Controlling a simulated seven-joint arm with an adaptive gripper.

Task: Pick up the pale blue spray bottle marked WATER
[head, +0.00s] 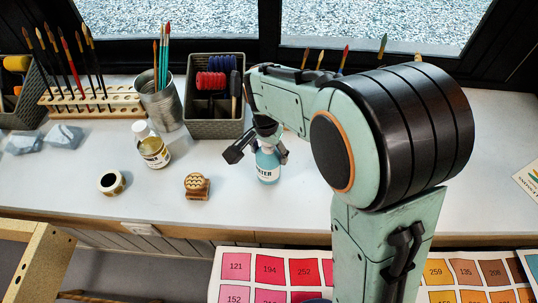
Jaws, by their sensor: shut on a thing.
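The pale blue spray bottle (268,169) stands upright on the white table, with part of its dark lettering showing on a white label. My gripper (262,150) is over it and shut on its upper part. One dark finger linkage sticks out to the left of the bottle and another is at its right. The bottle's top is hidden by my gripper and wrist. I cannot tell whether the base touches the table.
A stamp block (197,186), a tape roll (112,183) and a white-capped jar (151,147) stand to the left. Behind are a dark basket (214,128), a metal brush can (163,105) and a wooden brush rack (121,103). Numbered colour charts (236,268) lie in front.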

